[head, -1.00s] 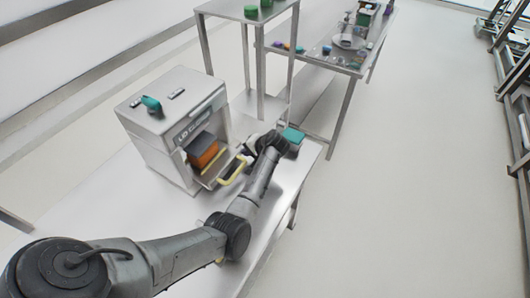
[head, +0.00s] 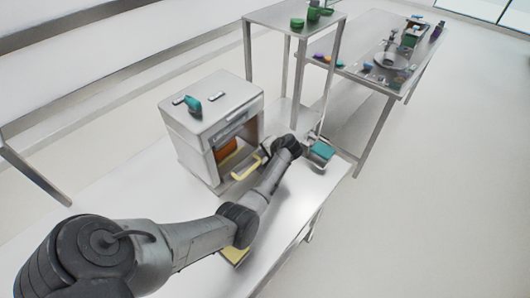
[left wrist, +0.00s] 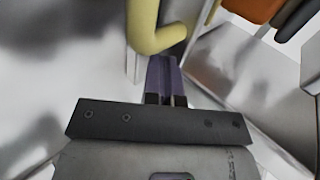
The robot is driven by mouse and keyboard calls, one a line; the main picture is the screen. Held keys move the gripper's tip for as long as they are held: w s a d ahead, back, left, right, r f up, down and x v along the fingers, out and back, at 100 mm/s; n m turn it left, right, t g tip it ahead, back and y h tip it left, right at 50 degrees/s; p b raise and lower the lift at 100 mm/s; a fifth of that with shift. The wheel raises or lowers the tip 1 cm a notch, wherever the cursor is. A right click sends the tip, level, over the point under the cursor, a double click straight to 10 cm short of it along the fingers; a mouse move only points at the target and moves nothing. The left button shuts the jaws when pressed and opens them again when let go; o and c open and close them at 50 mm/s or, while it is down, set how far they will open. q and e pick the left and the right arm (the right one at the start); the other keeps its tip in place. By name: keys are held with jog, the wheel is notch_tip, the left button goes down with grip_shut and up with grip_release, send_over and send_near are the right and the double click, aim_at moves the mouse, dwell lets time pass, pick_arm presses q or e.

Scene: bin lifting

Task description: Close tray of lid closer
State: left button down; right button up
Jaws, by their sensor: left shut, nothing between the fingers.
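The lid closer (head: 196,133) is a white box-shaped machine on the near table, with an open front. Its tray (head: 226,186) sticks out of the front and carries a yellow handle (head: 246,170). An orange thing (head: 226,150) shows partly inside the opening. My left gripper (head: 266,147) is just right of the handle, its fingers hard to make out there. In the left wrist view its purple fingers (left wrist: 166,78) are together and empty. They are close beside the lower bend of the yellow handle (left wrist: 150,25); contact cannot be told. My right gripper is not in view.
A teal-topped item (head: 321,151) stands right of my gripper near the table edge. Something yellow (head: 235,255) lies partly behind my left arm. A teal item (head: 193,104) sits on top of the machine. A taller table (head: 275,17) stands behind.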

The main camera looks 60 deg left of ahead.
pick_arm(q)
jog(key=shift+s+a+f, duration=0.1)
jog(key=shift+s+a, duration=0.05)
jog(key=shift+w+d+p, duration=0.2)
jog(key=shift+d+p, duration=0.2)
jog(key=shift+d, duration=0.05)
jog(key=d, duration=0.1)
jog(key=w+d+p, duration=0.1)
jog(key=d, duration=0.1)
jog(key=shift+r, duration=0.2)
jog(key=v, duration=1)
jog(key=shift+p, duration=0.45)
jog(key=shift+w, duration=0.1)
